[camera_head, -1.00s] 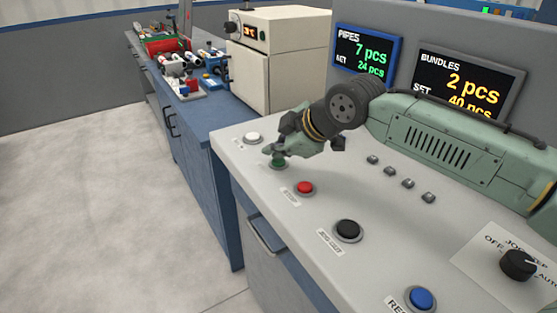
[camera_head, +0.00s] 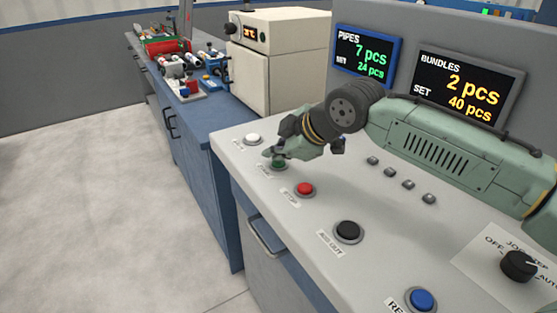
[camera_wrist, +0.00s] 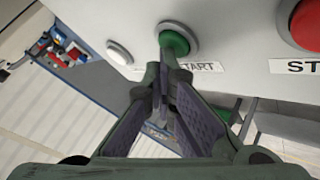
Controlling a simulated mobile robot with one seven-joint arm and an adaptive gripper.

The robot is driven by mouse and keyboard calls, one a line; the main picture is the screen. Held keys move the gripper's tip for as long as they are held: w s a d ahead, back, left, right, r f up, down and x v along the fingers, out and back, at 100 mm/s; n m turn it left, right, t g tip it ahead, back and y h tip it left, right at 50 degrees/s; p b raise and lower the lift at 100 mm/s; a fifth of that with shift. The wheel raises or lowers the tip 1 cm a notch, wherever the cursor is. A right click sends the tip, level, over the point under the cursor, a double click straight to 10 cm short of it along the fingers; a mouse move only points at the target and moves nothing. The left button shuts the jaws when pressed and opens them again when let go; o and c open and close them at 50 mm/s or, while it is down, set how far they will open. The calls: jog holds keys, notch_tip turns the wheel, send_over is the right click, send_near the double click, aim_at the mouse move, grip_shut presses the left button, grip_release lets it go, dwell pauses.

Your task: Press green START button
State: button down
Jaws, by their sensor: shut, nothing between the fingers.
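The green START button (camera_head: 279,164) is on the light grey control panel (camera_head: 290,240), between a white button and the red STOP button. My gripper (camera_head: 277,153) is shut and empty, with its fingertips right at the green button from above, partly covering it in the head view. In the wrist view the green button (camera_wrist: 174,42) shows just beyond the closed fingertips (camera_wrist: 165,68), with the START label partly hidden behind them. Whether the tips touch the button or it is pressed in, I cannot tell.
The white button (camera_head: 254,139) and red STOP button (camera_head: 304,189) flank it closely. A black button (camera_head: 347,231), a blue button (camera_head: 422,299), a black rotary knob (camera_head: 519,265) and several small grey buttons share the panel. Two displays (camera_head: 366,56) stand behind.

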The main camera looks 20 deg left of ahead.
aim_at(276, 164)
jog(key=shift+r+p, duration=0.45)
jog(key=shift+r, duration=0.2)
notch_tip(276, 164, up, 5)
jog(key=p, duration=0.4)
jog(key=shift+p, duration=0.3)
dwell(0.4)
